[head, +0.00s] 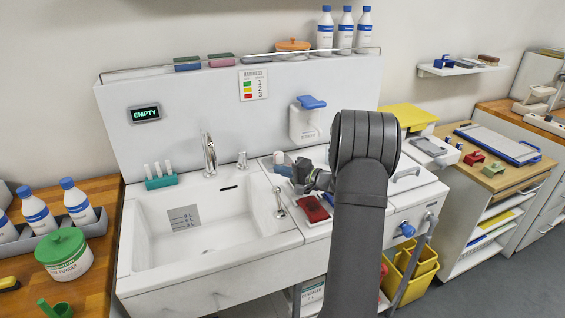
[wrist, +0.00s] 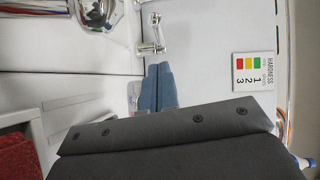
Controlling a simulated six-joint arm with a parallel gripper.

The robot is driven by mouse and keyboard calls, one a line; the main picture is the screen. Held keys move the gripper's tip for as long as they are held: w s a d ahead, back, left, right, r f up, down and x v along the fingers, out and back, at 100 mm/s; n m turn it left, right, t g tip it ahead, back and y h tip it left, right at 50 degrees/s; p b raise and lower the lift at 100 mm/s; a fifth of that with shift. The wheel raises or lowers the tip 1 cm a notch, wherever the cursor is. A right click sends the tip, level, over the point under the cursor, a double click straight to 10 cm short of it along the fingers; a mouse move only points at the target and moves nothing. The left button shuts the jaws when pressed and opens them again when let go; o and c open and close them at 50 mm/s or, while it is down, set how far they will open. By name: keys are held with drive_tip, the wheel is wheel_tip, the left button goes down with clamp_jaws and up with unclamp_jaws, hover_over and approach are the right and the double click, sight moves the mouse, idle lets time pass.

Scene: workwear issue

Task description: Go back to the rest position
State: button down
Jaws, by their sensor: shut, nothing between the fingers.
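My gripper (head: 284,170) is over the right end of the sink unit, to the right of the basin, with my dark arm behind it. In the wrist view my gripper (wrist: 160,72) shows as two blue-grey fingers side by side, shut with nothing between them. The dark wrist housing fills the lower part of that view and hides what lies below. The head view shows the fingers small and partly hidden by the wrist.
The white sink (head: 205,228) has a tap (head: 209,155) at its back. A red sponge-like block (head: 312,208) lies close to my gripper. A hardness card (head: 253,86) and a blue-topped dispenser (head: 305,120) are on the back panel. Bottles (head: 346,30) stand on top.

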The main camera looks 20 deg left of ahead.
idle(0.4)
drive_tip(key=w+a, duration=0.1)
drive_tip(key=a, duration=0.4)
drive_tip(key=w+a+f, duration=0.1)
drive_tip(key=a, duration=0.1)
drive_tip(key=shift+w+a, duration=0.3)
drive_tip(key=shift+w, duration=0.05)
drive_tip(key=a, duration=0.3)
drive_tip(key=shift+s+a+f, duration=0.15)
drive_tip(key=shift+a+f, duration=0.05)
drive_tip(key=shift+a, duration=0.15)
drive_tip(key=shift+s+a+f, duration=0.1)
drive_tip(key=shift+s+a, duration=0.2)
drive_tip(key=shift+a, duration=0.3)
